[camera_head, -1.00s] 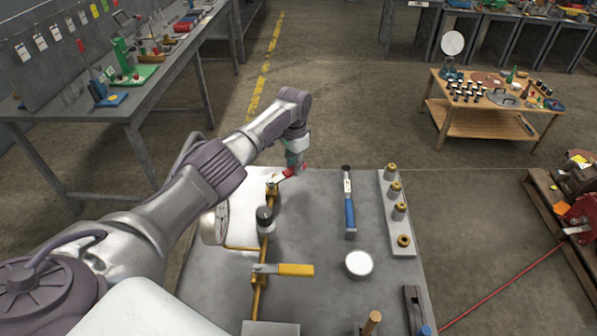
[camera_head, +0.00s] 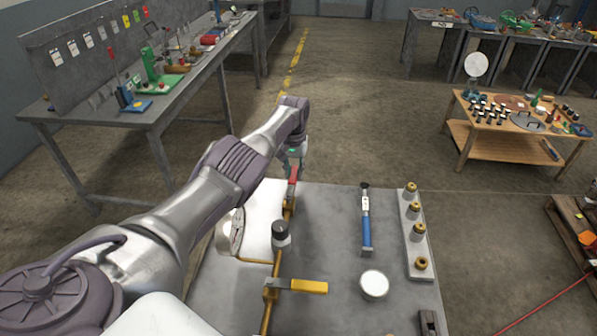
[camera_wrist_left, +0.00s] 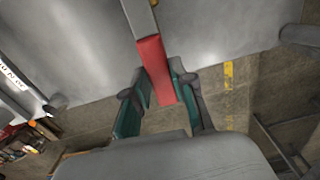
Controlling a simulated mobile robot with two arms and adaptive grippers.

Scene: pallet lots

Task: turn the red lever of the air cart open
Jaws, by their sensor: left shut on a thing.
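The air cart (camera_head: 335,290) is a grey-topped cart with a brass pipe (camera_head: 276,262) along its left part. The red lever (camera_head: 292,179) sits at the pipe's far end, near the cart's far edge. It points away from me, roughly in line with the pipe. My left gripper (camera_head: 294,162) is shut on the red lever at its far end. In the left wrist view, the red handle (camera_wrist_left: 154,65) lies between the teal fingers of my left gripper (camera_wrist_left: 162,108). The fingers partly hide the lever in the head view. My right gripper is out of view.
A yellow lever (camera_head: 300,286) crosses the pipe nearer me, beside a dark-topped knob (camera_head: 281,232). A round gauge (camera_head: 237,232) stands left. A blue-handled tool (camera_head: 366,225), white round disc (camera_head: 374,284) and brass fittings strip (camera_head: 416,240) lie right.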

